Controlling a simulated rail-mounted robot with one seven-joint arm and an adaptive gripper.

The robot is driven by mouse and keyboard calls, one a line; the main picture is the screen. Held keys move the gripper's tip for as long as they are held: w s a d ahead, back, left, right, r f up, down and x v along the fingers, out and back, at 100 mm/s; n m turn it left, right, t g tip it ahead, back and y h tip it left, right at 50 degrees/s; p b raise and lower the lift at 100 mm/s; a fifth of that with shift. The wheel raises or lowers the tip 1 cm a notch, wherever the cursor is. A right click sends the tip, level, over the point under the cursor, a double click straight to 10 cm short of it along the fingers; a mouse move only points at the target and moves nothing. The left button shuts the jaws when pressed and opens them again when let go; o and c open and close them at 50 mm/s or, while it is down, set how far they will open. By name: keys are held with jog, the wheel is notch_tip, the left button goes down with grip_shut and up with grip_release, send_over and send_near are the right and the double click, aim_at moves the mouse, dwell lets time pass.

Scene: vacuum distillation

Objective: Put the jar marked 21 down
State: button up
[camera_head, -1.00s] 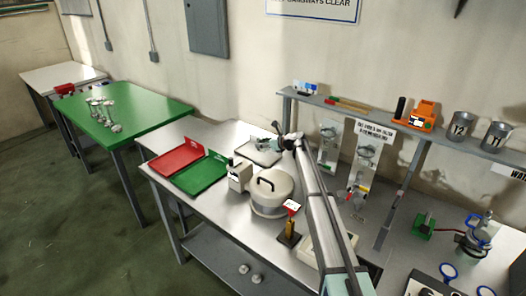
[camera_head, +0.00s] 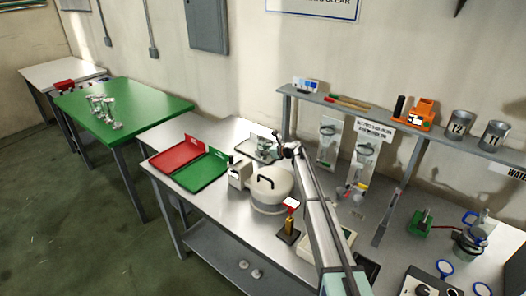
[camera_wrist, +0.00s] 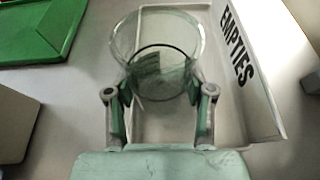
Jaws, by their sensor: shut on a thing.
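A clear glass jar (camera_wrist: 165,40) is held between the fingers of my gripper (camera_wrist: 158,92), which are shut on its sides. Its open round rim faces the wrist camera; I cannot read a number on it. The jar is over or inside a white tray (camera_wrist: 235,128) with a raised panel marked EMPTIES; whether it touches the tray floor I cannot tell. In the head view my gripper (camera_head: 279,142) is at the white tray (camera_head: 243,150), near the back of the bench, and the jar is small there.
A green tray (camera_head: 203,174) and a red tray (camera_head: 178,155) lie left of the white tray. A pale box (camera_head: 239,174) and a round lidded pot (camera_head: 269,192) stand in front of it. A shelf (camera_head: 345,107) with tools and cans runs along the wall behind.

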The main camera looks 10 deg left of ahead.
jog(key=o, duration=1.3)
jog(key=shift+r, duration=0.25)
jog(key=shift+s+d, duration=0.2)
jog(key=shift+d, duration=0.1)
jog(key=b+v, duration=0.3)
jog(key=v, duration=0.8)
jog(key=shift+d+r+b, duration=0.1)
jog(key=shift+r+b, duration=0.05)
jog(key=shift+b, duration=0.2)
